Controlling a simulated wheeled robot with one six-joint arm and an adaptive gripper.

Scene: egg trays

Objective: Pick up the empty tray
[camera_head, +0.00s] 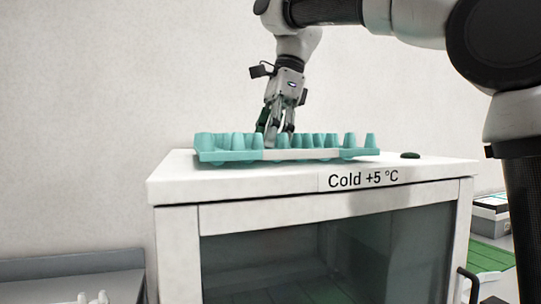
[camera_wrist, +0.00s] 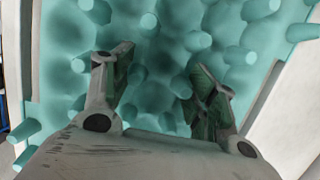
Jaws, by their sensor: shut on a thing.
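The empty tray (camera_head: 310,155) is a teal egg tray with rows of raised cones and no eggs that I can see. It is at the top of the white cabinet marked "Cold +5 °C"; I cannot tell whether it rests on it or is slightly raised. My gripper (camera_head: 270,138) points down into the tray near its middle and is shut on it. In the wrist view the tray (camera_wrist: 165,25) fills most of the picture, with both fingers of my gripper (camera_wrist: 160,75) down among the cones. The exact contact at the fingertips is hidden.
The white cabinet (camera_head: 175,185) has a dark glass door (camera_head: 300,255). A small dark object (camera_head: 410,155) lies on its top, right of the tray. A grey surface (camera_head: 70,268) is at lower left, and a green surface (camera_head: 488,257) is at right. A plain wall stands behind.

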